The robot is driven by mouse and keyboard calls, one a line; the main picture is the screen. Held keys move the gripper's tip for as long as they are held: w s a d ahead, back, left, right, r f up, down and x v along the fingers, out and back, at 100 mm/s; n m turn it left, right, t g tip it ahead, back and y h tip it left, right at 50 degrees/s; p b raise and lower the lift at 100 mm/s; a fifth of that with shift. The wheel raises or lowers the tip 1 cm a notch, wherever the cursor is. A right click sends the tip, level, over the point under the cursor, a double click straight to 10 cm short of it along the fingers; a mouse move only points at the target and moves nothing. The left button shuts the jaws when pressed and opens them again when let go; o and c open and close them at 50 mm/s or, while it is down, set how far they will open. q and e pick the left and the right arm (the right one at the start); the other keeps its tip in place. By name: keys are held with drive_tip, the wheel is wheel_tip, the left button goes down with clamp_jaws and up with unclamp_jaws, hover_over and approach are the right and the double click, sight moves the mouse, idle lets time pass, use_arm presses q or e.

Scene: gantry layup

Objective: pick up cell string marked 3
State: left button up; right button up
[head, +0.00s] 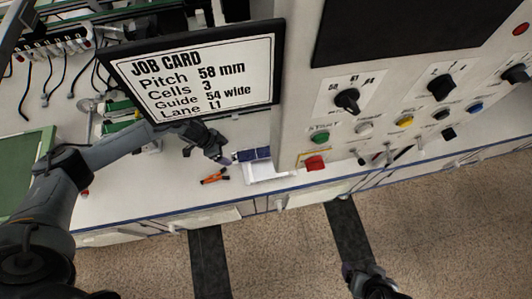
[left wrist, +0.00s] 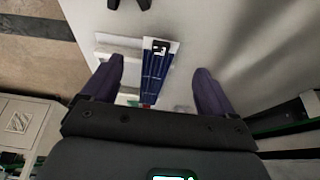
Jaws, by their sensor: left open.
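A dark blue cell string (head: 253,154) lies at a white block or tray beside the control cabinet. In the left wrist view, the blue cell string (left wrist: 155,75) has a white end with a black mark that I cannot read clearly. My left gripper (head: 226,158) is just left of the string in the head view. Its open fingers (left wrist: 158,88) show on either side of the string in the wrist view, with gaps to both sides. My right gripper (head: 372,284) shows at the bottom of the head view, dark and apart from the bench; its jaws are unclear.
A white tray (head: 268,174) is under the string. An orange-handled tool (head: 214,177) lies left of it. A control cabinet (head: 410,120) with knobs and buttons stands right. A job card screen (head: 195,72) hangs behind. A green mat (head: 22,165) is at left.

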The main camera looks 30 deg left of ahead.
sight(235, 157)
use_arm(q)
drive_tip(key=shift+b+x, duration=1.1)
drive_tip(key=shift+x, duration=1.9)
drive_tip(key=shift+w+d+r, duration=0.1)
drive_tip(key=shift+w+d, duration=0.05)
drive_tip(key=shift+d, duration=0.05)
drive_tip(key=c, duration=1.2)
drive_tip(key=shift+o, duration=0.2)
drive_tip(key=shift+r, duration=0.15)
